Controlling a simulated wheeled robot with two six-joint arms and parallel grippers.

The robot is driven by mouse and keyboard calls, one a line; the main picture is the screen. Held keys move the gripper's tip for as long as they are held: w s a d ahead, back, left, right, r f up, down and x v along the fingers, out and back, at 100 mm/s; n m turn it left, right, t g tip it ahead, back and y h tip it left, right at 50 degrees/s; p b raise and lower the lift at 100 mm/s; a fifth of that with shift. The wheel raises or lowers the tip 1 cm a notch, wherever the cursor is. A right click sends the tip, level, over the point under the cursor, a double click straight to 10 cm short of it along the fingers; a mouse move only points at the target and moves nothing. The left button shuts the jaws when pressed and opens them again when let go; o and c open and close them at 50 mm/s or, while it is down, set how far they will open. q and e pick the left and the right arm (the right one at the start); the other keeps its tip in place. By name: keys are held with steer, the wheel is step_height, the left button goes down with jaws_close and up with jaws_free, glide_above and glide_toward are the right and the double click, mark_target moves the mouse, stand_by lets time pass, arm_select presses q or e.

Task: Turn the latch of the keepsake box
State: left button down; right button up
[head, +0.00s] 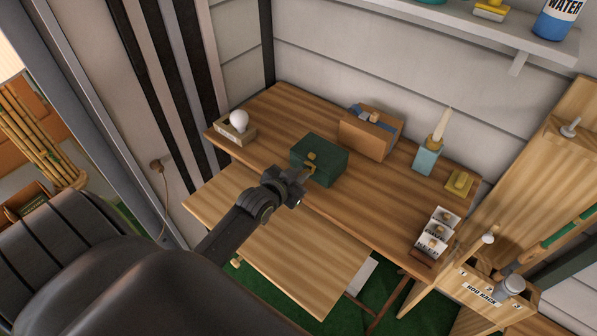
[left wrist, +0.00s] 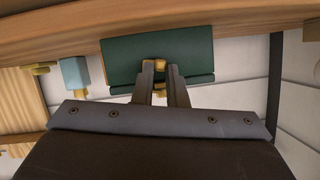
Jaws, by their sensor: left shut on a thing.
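The keepsake box (head: 325,168) is a dark green box with a gold knob on its lid, standing on the wooden table near its front edge. A gold latch (head: 309,168) sits on its front face. My left gripper (head: 301,178) reaches the front of the box and is shut on the latch. In the left wrist view, the green box (left wrist: 125,62) lies beyond my fingers (left wrist: 160,72), with the gold latch (left wrist: 159,64) between the fingertips. The fingers partly hide the latch, so its exact angle is unclear. My right gripper is out of view.
A lower wooden surface (head: 290,245) extends in front.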

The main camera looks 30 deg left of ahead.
arm_select(q)
steer(key=shift+d+m+y+p, duration=0.2)
steer(key=shift+m+y+p, duration=0.15)
steer(key=shift+m+y, duration=0.45)
steer(key=shift+d+f+m+t+y, duration=0.1)
steer(key=shift+f+m+t+y, duration=0.15)
steer(key=shift+m, duration=0.45)
steer(key=shift+d+f+m+t+y+b, duration=0.15)
steer(key=shift+m+y+b, duration=0.2)
steer(key=shift+m+b, duration=0.2)
steer(key=shift+m+t+y+b, duration=0.1)
steer(key=shift+m+y+b, duration=0.2)
steer(key=shift+m+b, duration=0.65)
steer(key=shift+b, duration=0.1)
steer(key=shift+t, duration=0.3)
steer(key=c, duration=1.4)
jaws_free()
steer(key=shift+c, duration=0.2)
steer(key=shift+s, duration=0.15)
